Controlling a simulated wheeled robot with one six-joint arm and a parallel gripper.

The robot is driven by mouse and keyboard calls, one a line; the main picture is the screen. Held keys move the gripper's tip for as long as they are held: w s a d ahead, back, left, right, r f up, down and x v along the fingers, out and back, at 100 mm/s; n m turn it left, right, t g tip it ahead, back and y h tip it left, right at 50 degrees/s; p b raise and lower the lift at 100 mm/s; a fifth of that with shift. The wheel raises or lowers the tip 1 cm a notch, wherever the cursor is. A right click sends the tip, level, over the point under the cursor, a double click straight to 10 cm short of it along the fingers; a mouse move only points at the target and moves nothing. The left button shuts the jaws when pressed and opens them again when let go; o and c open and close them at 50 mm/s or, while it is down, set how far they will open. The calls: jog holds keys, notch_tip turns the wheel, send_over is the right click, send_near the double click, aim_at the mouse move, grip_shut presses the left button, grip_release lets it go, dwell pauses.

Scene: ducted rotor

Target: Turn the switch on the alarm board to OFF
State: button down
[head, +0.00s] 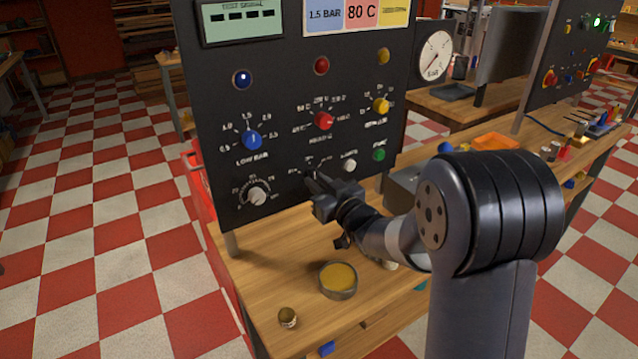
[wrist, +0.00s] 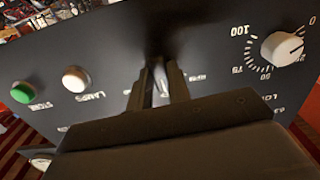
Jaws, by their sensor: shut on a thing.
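The alarm board (head: 221,115) is a dark upright panel with a display, coloured lamps and knobs. My gripper (head: 312,180) is at its lower middle, between the grey dial and the white button. In the wrist view my gripper (wrist: 160,88) has its two dark fingers closed on a small pale switch (wrist: 161,86) on the board. The fingers hide most of the switch and its markings, so I cannot read which position it points to.
A grey dial (head: 257,196) is left of my gripper; a white button (head: 349,165) and a green button (head: 379,154) are right. A round tin (head: 338,292) and a small cup (head: 288,317) stand on the wooden bench (head: 262,285) in front. A second panel stands at the right.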

jog(key=shift+m, duration=0.4)
jog(key=c, duration=1.3)
grip_release()
jog(key=shift+s, duration=0.1)
jog(key=v, duration=1)
jog(key=shift+s+d+b, duration=0.25)
jog(key=shift+b, duration=0.15)
jog(key=p+x, duration=0.1)
jog(key=x, duration=1)
jog(key=shift+a, duration=0.1)
jog(key=shift+n, duration=0.4)
